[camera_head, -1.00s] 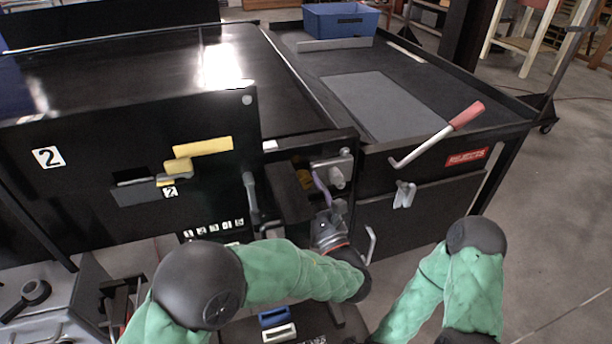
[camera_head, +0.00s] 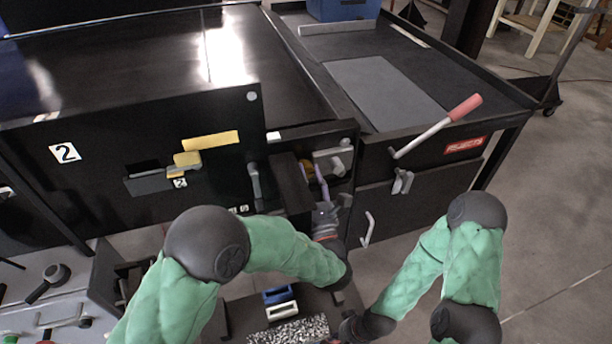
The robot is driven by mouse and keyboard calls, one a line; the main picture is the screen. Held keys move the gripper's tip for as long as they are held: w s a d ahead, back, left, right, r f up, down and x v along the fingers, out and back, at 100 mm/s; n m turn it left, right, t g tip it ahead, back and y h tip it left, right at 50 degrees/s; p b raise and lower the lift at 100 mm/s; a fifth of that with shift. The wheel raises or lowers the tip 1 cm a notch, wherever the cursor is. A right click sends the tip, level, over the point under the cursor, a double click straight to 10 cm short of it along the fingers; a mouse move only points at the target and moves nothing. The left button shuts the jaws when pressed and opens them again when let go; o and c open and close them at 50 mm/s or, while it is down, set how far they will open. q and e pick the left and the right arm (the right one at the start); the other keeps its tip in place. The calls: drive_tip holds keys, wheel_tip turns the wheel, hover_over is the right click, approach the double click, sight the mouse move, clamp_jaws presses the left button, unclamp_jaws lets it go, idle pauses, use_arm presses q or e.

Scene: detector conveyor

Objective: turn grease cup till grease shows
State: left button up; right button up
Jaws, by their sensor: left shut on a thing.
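A small yellow-brass part, which looks like the grease cup (camera_head: 307,168), sits inside the open dark recess at the corner of the conveyor frame. My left gripper (camera_head: 321,188) reaches up into this recess from below and is shut at the cup. A narrow purple strip shows beside the brass part. The contact is small and partly hidden, and I cannot make out any grease. My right gripper (camera_head: 340,336) is low at the bottom edge, partly cut off, away from the recess; its jaws are not clear.
A grey latch block (camera_head: 333,160) is right beside the recess, with an open dark flap (camera_head: 290,184) on its left. A red-handled lever (camera_head: 437,128) sticks out over the rejects table (camera_head: 459,92). A blue bin (camera_head: 342,9) stands at the back.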

use_arm(q)
drive_tip(key=shift+d+f, duration=0.2)
drive_tip(key=o, duration=1.1)
drive_tip(key=shift+c, duration=0.2)
drive_tip(key=shift+w+d, duration=0.1)
drive_tip(key=shift+w, duration=0.05)
